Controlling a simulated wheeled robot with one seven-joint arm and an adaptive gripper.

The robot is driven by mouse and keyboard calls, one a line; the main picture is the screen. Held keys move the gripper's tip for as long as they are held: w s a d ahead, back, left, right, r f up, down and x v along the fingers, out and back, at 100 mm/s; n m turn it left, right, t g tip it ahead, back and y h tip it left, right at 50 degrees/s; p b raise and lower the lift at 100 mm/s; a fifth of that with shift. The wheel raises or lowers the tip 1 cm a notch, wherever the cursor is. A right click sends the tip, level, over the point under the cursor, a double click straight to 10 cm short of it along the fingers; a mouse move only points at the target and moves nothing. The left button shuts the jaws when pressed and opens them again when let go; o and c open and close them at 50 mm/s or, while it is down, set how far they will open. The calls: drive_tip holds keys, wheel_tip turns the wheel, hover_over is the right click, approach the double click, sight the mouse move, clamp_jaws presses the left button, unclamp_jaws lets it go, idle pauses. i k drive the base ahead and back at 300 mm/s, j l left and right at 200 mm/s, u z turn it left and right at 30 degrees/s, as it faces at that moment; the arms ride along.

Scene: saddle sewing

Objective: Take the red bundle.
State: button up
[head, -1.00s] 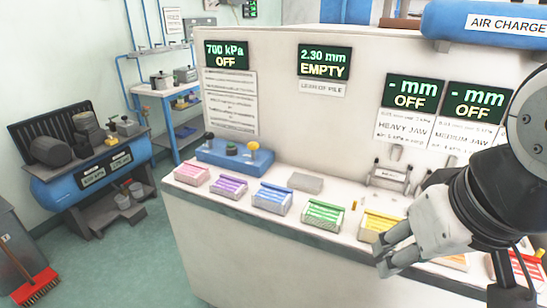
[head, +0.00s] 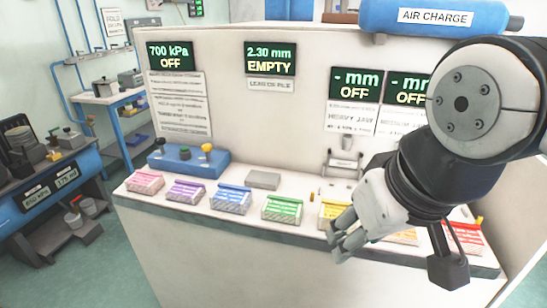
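The red bundle (head: 467,237) lies at the right end of the row on the white bench top, a red and white striped block partly hidden behind my arm. My gripper (head: 338,238) is to the left of it, in front of the yellow bundle (head: 333,212), pointing left and down. Its two fingers look apart with nothing seen between them. An orange bundle (head: 403,237) lies between the yellow and red ones, mostly covered by my gripper and wrist.
Green (head: 282,209), blue (head: 231,199), purple (head: 187,191) and pink (head: 145,182) bundles continue the row leftward. A grey block (head: 263,180) and a blue control box (head: 188,162) stand behind. The bench's upright panel (head: 230,110) rises at the back. Floor is clear at front left.

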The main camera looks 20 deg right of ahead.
sight(472, 239)
drive_tip(key=l+z, duration=0.1)
drive_tip(key=z, duration=0.3)
drive_tip(key=l+z, duration=0.1)
drive_tip(key=z, duration=0.25)
drive_tip(key=l+z, duration=0.1)
drive_tip(key=z, duration=0.3)
drive_tip(key=i+l+z, duration=0.1)
drive_tip(key=z, duration=0.25)
